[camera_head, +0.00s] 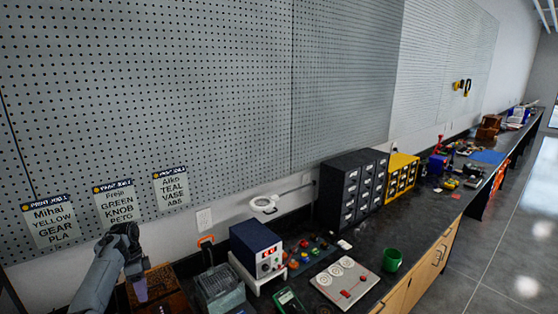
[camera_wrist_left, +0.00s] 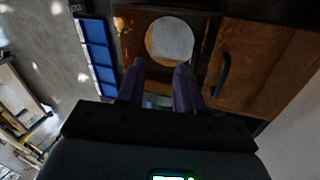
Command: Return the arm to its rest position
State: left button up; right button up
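My left arm comes in at the lower left of the head view. Its gripper (camera_head: 140,292) points down in front of a brown wooden box (camera_head: 163,284). In the left wrist view the two dark purple fingers (camera_wrist_left: 158,68) are apart, with nothing seen held between them. A pale round disc (camera_wrist_left: 170,41) shows beyond the fingertips, in a dark opening beside brown wood. My right gripper is in neither view.
A blue power supply (camera_head: 256,248), a grey bin (camera_head: 219,288), a white panel (camera_head: 345,283) and a green mug (camera_head: 392,260) stand on the dark bench. Dark drawer cabinets (camera_head: 352,188) stand behind. A pegboard (camera_head: 150,90) with paper job cards (camera_head: 115,203) covers the wall.

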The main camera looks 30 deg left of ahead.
pick_arm(q)
jog(key=w+d+f+m, duration=0.2)
jog(key=w+d+f, duration=0.3)
jog(key=d, duration=0.5)
jog(key=s+a+n+g+y, duration=0.1)
jog(key=s+a+n+y, duration=0.3)
jog(key=s+a+y, duration=0.25)
jog(key=s+d+f+n+t+h, duration=0.15)
jog(key=s+d, duration=0.35)
jog(key=d, duration=1.1)
jog(key=s+d+f+t+h, duration=0.15)
jog(key=s+d, duration=0.45)
jog(key=d, duration=0.9)
jog(key=s+d+t+h, duration=0.1)
jog(key=s+d+t, duration=0.3)
jog(key=d, duration=1.2)
notch_tip(320, 180, up, 21)
jog(key=s+g+p, duration=0.1)
jog(key=p, duration=2)
jog(key=shift+a+r, duration=0.2)
jog(key=shift+a, duration=0.1)
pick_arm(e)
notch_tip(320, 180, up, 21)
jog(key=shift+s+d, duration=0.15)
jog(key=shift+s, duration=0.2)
pick_arm(q)
jog(key=shift+y, duration=0.25)
